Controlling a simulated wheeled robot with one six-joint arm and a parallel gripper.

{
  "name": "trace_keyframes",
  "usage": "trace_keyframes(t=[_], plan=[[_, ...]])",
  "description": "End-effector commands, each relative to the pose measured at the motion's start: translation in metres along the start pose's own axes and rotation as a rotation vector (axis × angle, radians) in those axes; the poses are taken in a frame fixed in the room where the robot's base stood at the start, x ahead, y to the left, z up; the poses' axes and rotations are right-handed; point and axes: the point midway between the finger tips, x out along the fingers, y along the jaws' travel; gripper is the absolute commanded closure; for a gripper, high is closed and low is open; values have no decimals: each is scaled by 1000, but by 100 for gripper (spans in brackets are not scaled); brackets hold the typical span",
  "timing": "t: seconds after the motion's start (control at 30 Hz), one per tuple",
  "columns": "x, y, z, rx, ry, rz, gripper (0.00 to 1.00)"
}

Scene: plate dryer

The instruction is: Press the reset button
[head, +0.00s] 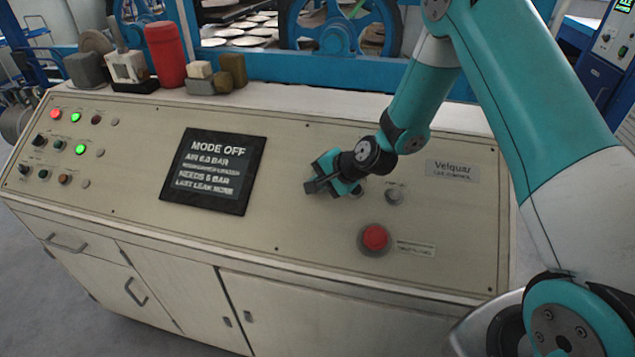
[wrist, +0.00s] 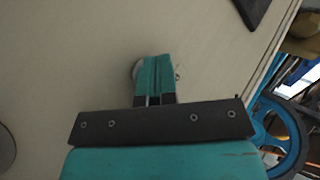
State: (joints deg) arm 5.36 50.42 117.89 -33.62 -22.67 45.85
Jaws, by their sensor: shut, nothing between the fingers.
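My gripper (head: 322,184) is shut and empty, low over the right half of the sloping control panel (head: 290,232). In the wrist view its closed teal fingertips (wrist: 155,68) cover most of a round pale fitting (wrist: 136,70) on the panel. I cannot tell whether they touch it. In the head view a round fitting (head: 359,191) shows partly behind the gripper, and a grey round knob or button (head: 394,196) stands right of it. The labels are too small to read, so I cannot tell which one is the reset button.
A red mushroom button (head: 375,237) sits below on the panel. A dark display (head: 213,170) reads "MODE OFF" to the left. Several small buttons and lamps (head: 80,149) are at the far left. A red cylinder (head: 165,54) and blocks stand on the back ledge.

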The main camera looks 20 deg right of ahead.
Motion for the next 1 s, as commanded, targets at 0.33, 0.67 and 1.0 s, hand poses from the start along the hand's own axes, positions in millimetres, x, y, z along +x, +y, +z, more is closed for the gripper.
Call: trace_keyframes(t=[0.33, 0.67, 1.0], plan=[[-8, -7, 5, -1, 1, 0, 100], [-12, -9, 8, -1, 1, 0, 100], [-22, -17, 14, -1, 0, 0, 100]])
